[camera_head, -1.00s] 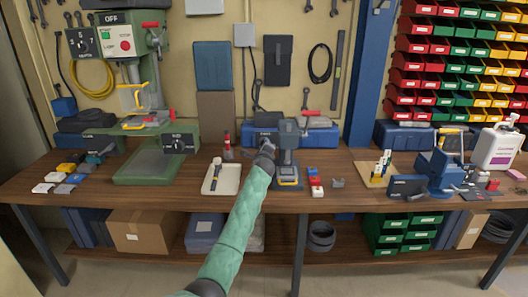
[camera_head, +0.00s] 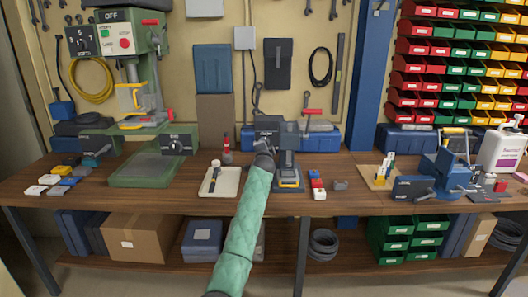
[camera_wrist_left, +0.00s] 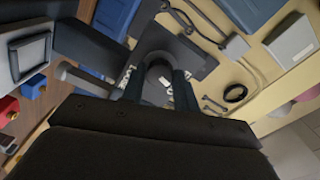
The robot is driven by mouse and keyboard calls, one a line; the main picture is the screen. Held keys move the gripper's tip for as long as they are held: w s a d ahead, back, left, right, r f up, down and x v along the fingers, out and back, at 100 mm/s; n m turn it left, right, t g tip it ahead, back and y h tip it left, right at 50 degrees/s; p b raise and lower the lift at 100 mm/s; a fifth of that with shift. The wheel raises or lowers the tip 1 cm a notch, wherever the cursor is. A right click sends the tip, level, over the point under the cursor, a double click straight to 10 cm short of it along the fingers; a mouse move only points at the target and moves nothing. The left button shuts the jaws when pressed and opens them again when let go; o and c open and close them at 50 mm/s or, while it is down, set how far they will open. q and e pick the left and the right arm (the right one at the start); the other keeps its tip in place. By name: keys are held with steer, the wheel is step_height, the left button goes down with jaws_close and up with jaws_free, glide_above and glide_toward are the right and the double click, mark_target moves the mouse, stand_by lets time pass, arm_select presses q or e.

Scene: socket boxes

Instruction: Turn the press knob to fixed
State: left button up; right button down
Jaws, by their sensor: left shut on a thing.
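The grey-blue press (camera_head: 287,160) stands on the workbench at the middle of the head view. A dark label panel (camera_head: 267,133) sits at its left side. My left gripper (camera_head: 264,149) is in front of this panel, hiding the press knob in the head view. In the left wrist view its two fingers (camera_wrist_left: 158,88) are shut on the dark round press knob (camera_wrist_left: 158,73), on either side of it. The panel with white markings (camera_wrist_left: 170,50) lies behind the knob. The markings are too small to read, so I cannot tell the knob's setting. My right gripper is not in view.
A cream tray (camera_head: 220,183) lies left of the press. Red, blue and white blocks (camera_head: 317,184) lie right of it. A green drill press (camera_head: 140,110) stands at left, a blue vise (camera_head: 447,172) at right. The bench front is mostly clear.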

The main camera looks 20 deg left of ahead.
arm_select(q)
steer(key=shift+f+n+b, duration=0.3)
steer(key=shift+n+b, duration=0.4)
steer(key=shift+n, duration=0.6)
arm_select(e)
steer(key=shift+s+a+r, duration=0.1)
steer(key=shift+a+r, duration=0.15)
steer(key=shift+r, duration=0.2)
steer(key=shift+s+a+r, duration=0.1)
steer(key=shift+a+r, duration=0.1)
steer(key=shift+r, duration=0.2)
arm_select(q)
steer(key=o, duration=1)
steer(key=shift+r, duration=0.15)
steer(key=shift+c, duration=0.2)
steer(key=shift+s, duration=0.1)
steer(key=b+v, duration=0.1)
steer(key=v, duration=0.6)
steer(key=shift+s+b, duration=0.3)
steer(key=shift+s, duration=0.05)
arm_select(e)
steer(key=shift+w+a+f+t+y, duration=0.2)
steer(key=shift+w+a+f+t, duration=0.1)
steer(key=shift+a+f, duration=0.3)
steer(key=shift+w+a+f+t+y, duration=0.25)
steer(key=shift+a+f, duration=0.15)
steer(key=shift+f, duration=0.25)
